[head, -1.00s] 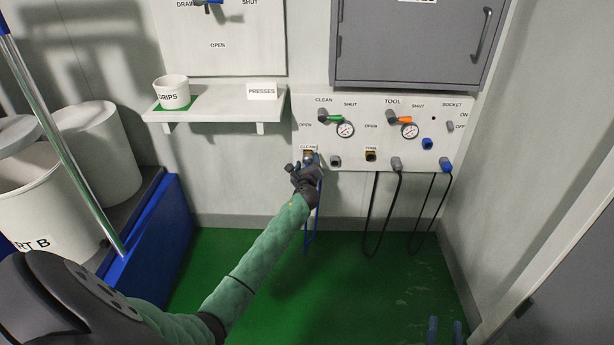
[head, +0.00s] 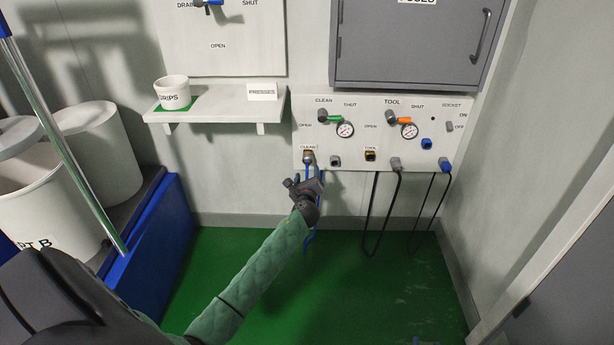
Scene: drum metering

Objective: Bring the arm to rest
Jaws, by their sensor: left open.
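My left arm reaches in from the lower left, and its left gripper (head: 309,175) is in front of the wall panel, just below the CLEAN socket. Its blue fingers are apart with nothing seen held between them. A grey hose plug (head: 308,158) sits at the CLEAN socket, above the fingertips and apart from the gripper body. My right gripper cannot be made out; only a tiny blue scrap shows at the bottom edge.
The wall panel (head: 455,150) carries valves, gauges and sockets, with black hoses (head: 367,225) hanging at right. A shelf (head: 225,105) with a DRIPS cup (head: 174,92) is at left. Drums (head: 108,150) stand on a blue base (head: 155,235). The green floor (head: 385,285) is open.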

